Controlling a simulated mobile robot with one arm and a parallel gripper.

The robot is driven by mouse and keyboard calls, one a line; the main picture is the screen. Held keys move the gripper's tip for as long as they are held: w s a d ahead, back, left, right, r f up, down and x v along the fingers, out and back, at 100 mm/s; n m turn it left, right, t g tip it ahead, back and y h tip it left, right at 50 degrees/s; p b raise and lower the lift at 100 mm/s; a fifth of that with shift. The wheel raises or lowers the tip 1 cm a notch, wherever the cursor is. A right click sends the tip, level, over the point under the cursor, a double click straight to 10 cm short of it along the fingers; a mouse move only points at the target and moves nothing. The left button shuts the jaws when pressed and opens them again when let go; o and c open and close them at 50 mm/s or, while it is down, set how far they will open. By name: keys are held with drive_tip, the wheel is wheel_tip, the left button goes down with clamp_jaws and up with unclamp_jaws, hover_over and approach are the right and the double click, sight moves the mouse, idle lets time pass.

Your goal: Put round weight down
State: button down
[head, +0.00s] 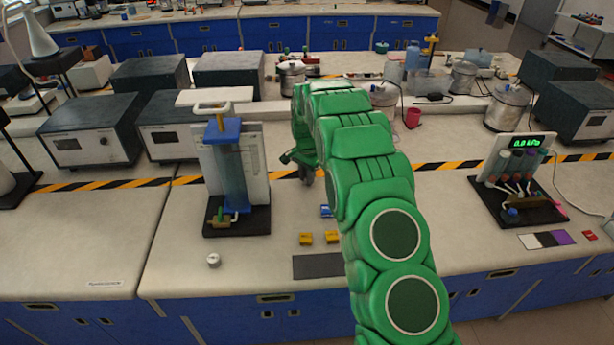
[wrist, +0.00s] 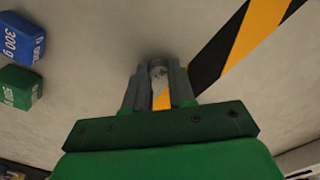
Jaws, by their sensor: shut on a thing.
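My gripper (head: 306,176) points down over the bench, left of my green arm in the head view. In the wrist view my gripper (wrist: 158,76) is shut on a small round grey metal weight (wrist: 158,69), seen between the fingertips. The fingers hide most of this weight, and I cannot tell whether it touches the bench. In the head view it is too small to make out. Another small round metal piece (head: 213,261) stands alone near the front edge of the bench.
A blue block (wrist: 22,38) marked 300 g and a green block (wrist: 20,88) lie left of my gripper. Yellow blocks (head: 306,239) and a dark mat (head: 318,266) lie in front. A syringe stand (head: 228,180) stands left. Striped tape (wrist: 238,45) crosses the bench.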

drive_tip(key=c, duration=1)
unclamp_jaws()
drive_tip(key=shift+f, duration=0.1)
drive_tip(key=shift+o, duration=0.2)
